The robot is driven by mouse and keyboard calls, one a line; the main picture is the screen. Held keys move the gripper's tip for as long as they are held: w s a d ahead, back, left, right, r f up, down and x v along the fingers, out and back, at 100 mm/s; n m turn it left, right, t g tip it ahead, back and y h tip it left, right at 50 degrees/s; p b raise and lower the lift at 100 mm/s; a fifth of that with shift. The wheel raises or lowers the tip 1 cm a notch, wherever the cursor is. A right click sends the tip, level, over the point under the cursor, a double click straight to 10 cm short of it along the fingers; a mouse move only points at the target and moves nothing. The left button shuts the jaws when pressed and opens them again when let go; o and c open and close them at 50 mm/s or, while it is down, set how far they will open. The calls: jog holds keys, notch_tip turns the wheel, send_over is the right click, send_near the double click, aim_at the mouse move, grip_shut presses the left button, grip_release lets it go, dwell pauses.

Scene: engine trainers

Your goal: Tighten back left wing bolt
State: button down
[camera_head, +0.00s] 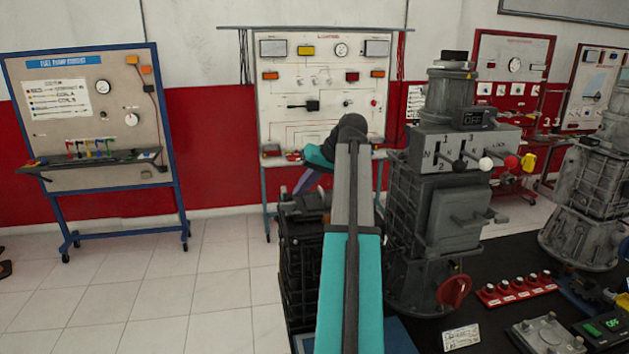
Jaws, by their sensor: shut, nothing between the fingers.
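No wing bolt can be made out for certain. A tall grey gearbox-like engine trainer (455,215) stands upright right of centre. Its upper panel has levers with a black, a white and a red knob, and a small display reading OFF (473,119). A red round handle (453,291) sits low on its front. My grey and teal arm rises from the bottom centre and bends at a dark joint, left of this trainer. The arm hides part of the trainer's left side and what lies behind it. My gripper does not show.
A dark table (450,322) carries the trainer, a red strip of buttons (518,288) and small devices. A second grey unit (590,190) stands at the right. A dark crate-like block (300,255) is beside my arm. Wall boards stand behind. The tiled floor (140,290) at left is clear.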

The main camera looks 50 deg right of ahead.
jog(key=shift+w+a, duration=0.45)
jog(key=shift+a, duration=0.05)
jog(key=shift+d, duration=0.3)
jog(key=shift+s+a, duration=0.1)
jog(key=shift+a, duration=0.1)
jog(key=shift+s, duration=0.15)
